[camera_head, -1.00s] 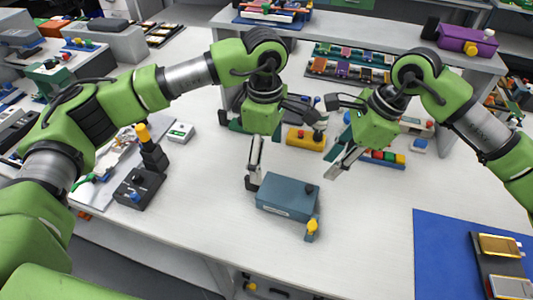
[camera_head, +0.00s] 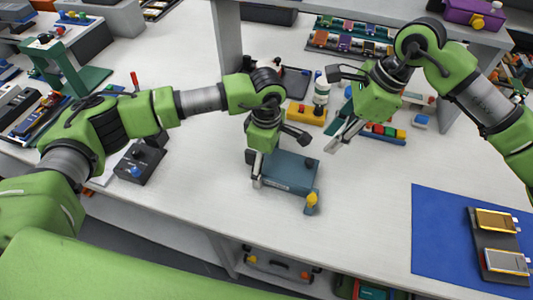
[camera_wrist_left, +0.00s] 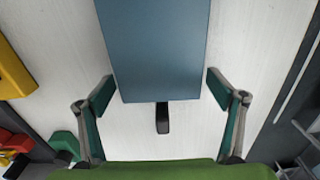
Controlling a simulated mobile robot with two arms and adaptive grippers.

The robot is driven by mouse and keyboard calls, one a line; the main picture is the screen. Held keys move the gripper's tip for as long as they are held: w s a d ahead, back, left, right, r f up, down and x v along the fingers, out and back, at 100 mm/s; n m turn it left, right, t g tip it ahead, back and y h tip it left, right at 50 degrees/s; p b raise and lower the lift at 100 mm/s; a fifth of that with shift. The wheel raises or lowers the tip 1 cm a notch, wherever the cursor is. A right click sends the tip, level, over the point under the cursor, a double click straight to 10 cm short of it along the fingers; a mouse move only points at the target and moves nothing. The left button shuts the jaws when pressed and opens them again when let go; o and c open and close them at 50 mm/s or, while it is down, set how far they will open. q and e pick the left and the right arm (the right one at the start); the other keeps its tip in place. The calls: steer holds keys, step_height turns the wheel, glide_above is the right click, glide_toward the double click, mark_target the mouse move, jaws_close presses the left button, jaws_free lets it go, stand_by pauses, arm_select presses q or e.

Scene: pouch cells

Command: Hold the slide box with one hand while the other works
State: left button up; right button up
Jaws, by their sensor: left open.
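The slide box is a blue-grey box (camera_head: 291,172) on the white table in the middle of the head view. My left gripper (camera_head: 274,160) is at the box's left end. In the left wrist view the box (camera_wrist_left: 158,45) reaches in between the open fingertips (camera_wrist_left: 160,92), with a gap on both sides. A dark tab (camera_wrist_left: 162,118) sticks out from its near end. My right gripper (camera_head: 338,108) is open and empty, above the table to the right of the box.
A dark control box (camera_head: 138,164) stands at left. Yellow (camera_head: 307,115) and blue (camera_head: 378,135) blocks and a white bottle (camera_head: 321,88) stand behind the box. A blue mat (camera_head: 440,230) with pouch cells lies at right. The table's front centre is clear.

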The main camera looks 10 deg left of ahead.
arm_select(q)
steer(key=shift+f, duration=0.15)
steer(key=c, duration=1.4)
